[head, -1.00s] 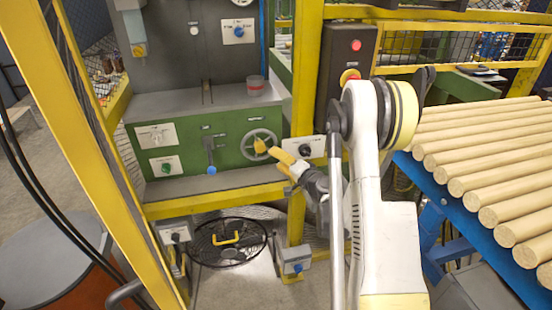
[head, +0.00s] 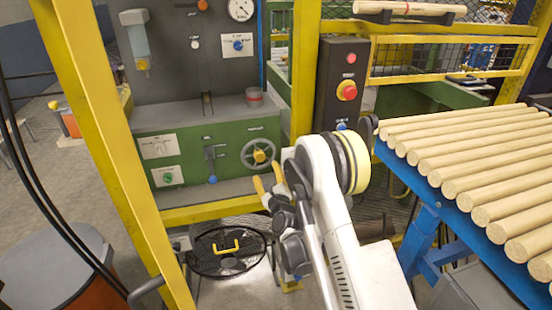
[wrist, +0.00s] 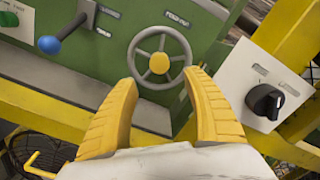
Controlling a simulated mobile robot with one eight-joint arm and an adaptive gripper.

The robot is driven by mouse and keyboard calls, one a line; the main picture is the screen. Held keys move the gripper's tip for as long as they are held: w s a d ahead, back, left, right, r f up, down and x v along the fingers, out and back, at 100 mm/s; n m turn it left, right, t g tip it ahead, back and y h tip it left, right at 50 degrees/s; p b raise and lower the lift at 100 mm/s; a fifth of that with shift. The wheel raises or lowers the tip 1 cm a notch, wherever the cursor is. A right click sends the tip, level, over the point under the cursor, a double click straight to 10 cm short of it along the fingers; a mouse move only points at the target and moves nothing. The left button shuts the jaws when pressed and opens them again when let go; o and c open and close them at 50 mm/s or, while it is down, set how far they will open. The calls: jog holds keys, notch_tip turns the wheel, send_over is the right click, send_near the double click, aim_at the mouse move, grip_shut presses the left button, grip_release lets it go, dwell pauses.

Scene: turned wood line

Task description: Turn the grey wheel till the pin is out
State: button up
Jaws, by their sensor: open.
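The grey wheel (head: 246,160) has a round rim, spokes and a yellow hub, and sits on the right part of the green machine front. In the wrist view the wheel (wrist: 136,62) shows almost whole, just beyond my fingertips. My gripper (head: 268,179) has its two yellow fingers spread, with nothing between them. In the head view it is below the wheel. In the wrist view my gripper (wrist: 162,80) has one finger at each lower side of the wheel, and I see no clear contact. I cannot make out the pin in either view.
A blue-knobbed lever (wrist: 49,44) is left of the wheel. A black knob on a white plate (wrist: 268,101) is to its right, by a yellow post (head: 305,70). A rack of turned wood rods (head: 470,165) fills the right side.

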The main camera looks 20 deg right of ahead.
aim_at(260, 158)
jog(key=w+p, duration=0.1)
jog(key=w, duration=0.9)
jog(key=shift+a+f+p, duration=0.1)
jog(key=shift+p, duration=0.2)
jog(key=shift+w, duration=0.45)
grip_shut()
